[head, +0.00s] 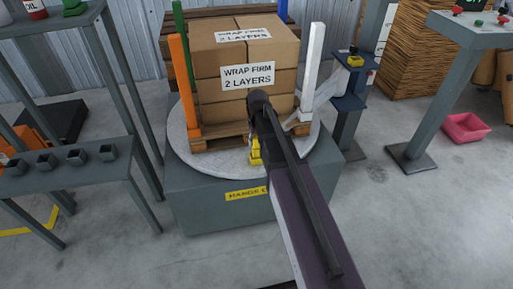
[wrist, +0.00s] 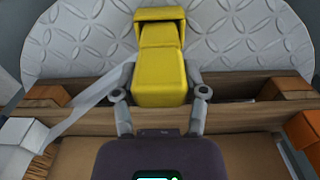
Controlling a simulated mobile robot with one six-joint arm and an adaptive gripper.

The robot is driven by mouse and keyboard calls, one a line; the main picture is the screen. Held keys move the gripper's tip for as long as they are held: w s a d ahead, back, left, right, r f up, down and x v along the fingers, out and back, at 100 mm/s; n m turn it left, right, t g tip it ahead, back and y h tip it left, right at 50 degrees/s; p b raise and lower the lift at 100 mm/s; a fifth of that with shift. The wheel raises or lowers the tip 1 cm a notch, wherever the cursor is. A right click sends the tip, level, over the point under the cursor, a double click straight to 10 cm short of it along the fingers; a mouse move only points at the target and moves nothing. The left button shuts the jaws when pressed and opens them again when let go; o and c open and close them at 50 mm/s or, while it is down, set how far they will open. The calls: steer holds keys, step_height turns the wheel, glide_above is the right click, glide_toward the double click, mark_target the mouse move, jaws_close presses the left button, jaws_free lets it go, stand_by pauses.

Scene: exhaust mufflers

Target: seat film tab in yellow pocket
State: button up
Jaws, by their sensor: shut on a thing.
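My gripper (wrist: 161,82) is shut on a yellow block (wrist: 160,90), apparently the film tab, with one finger on each side. A pale film strip (wrist: 88,103) runs from the lower left up to the block's left side. Directly beyond is a hooded yellow pocket (wrist: 160,14) with a dark mouth over the white turntable. The block's narrower far end lies at or under the hood; I cannot tell how deep. In the head view the yellow parts (head: 255,160) show beside my arm at the pallet's front; my fingers are mostly hidden there.
Stacked boxes (head: 220,102) stand on a wooden pallet (head: 215,140) on the round turntable (head: 190,163). An orange post (head: 184,85) and a white post (head: 314,55) flank them. A post with a shelf (head: 350,103) stands to the right. The floor at lower right is open.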

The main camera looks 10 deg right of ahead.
steer(key=shift+f+b, duration=0.75)
steer(key=shift+f, duration=0.35)
steer(key=shift+f, duration=0.1)
steer(key=o, duration=1.1)
steer(key=shift+o, duration=0.2)
step_height(320, 180, up, 12)
steer(key=p, duration=1.2)
